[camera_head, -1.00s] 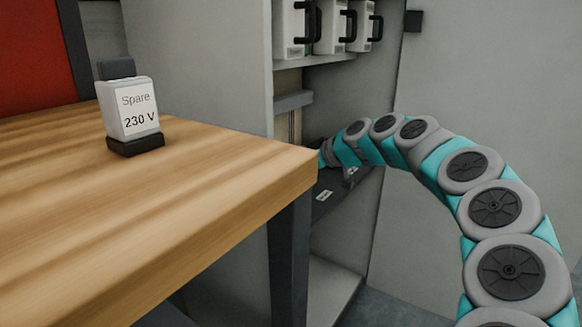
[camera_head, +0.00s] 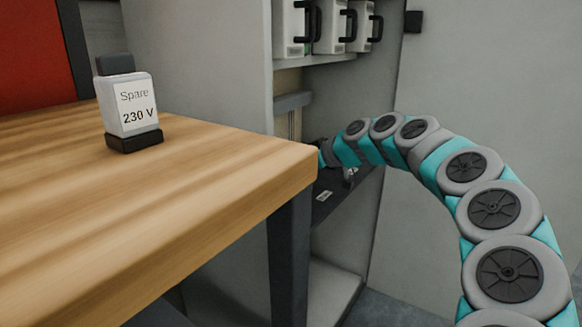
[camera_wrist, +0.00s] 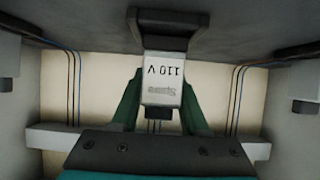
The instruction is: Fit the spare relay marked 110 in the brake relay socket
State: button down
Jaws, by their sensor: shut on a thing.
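My gripper (camera_wrist: 158,112) is shut on the white spare relay marked 110 V (camera_wrist: 162,80) in the wrist view. Its dark green fingers stand on both sides of the relay, whose label appears upside down. A black block (camera_wrist: 167,28) adjoins the relay's base end, against the dark shelf surface. I cannot tell how much of that block is relay base and how much is socket, or whether the relay is seated. In the head view my gripper is mostly hidden behind the table corner, inside the cabinet. The spare 230 V relay (camera_head: 129,105) stands upright on the table.
The wooden table (camera_head: 200,190) is close on the left of my arm. White handled units (camera_head: 330,27) stand on the upper shelf. In the wrist view, neighbouring units flank at left (camera_wrist: 8,50) and right (camera_wrist: 305,80); wires (camera_wrist: 240,90) and pale rail pieces (camera_wrist: 52,137) lie behind.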

jog(key=shift+f+b, duration=0.65)
jog(key=shift+b, duration=0.2)
dwell(0.7)
jog(key=shift+c, duration=1.7)
grip_release()
